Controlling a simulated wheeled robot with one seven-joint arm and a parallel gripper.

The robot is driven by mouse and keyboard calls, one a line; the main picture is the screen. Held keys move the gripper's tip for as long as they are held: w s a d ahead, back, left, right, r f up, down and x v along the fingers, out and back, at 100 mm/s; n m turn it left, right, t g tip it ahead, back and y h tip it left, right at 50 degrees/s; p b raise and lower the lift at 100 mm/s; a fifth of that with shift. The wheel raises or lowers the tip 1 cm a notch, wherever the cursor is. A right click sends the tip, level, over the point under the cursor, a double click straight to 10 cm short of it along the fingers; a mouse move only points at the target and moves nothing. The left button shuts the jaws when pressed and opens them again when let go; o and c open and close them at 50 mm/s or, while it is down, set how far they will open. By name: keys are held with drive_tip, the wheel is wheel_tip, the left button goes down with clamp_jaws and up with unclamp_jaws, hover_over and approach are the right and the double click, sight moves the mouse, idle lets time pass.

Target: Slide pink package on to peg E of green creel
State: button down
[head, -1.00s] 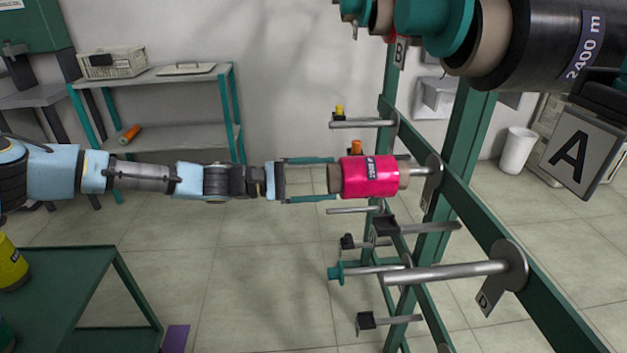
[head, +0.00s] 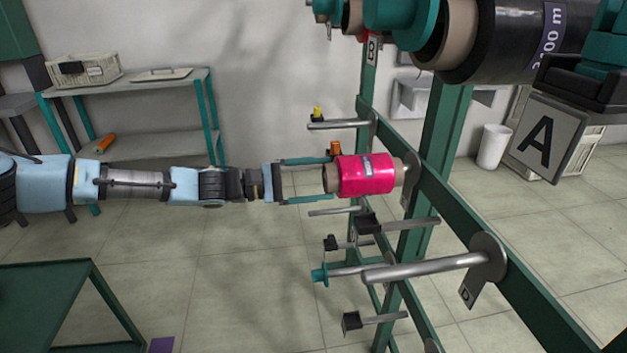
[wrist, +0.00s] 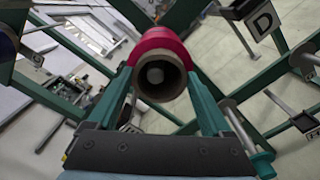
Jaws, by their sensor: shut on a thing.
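The pink package (head: 367,175) is a bright pink cylinder on a brown tube, lying level near the middle of the head view. It sits around a metal peg of the green creel (head: 440,130), its far tube end close to the peg's round plate (head: 412,177). The wrist view shows the package (wrist: 160,42) end-on, with the round peg tip (wrist: 155,76) inside its tube. My gripper (head: 328,180) is shut on the near end of the package, one finger on each side. The letter at this peg is not readable.
Below and nearer is a bare peg (head: 430,268) with plate D (head: 467,292). Several other pegs stick out below and behind. A large black package (head: 500,40) hangs above right, over sign A (head: 545,142). A green table (head: 60,300) stands lower left.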

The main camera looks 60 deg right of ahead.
drive_tip(key=shift+x, duration=1.1)
drive_tip(key=shift+f+b, duration=0.45)
drive_tip(key=shift+b, duration=0.1)
unclamp_jaws()
drive_tip(key=b+v, duration=0.2)
drive_tip(key=v, duration=0.8)
drive_tip(key=shift+w+a, duration=0.3)
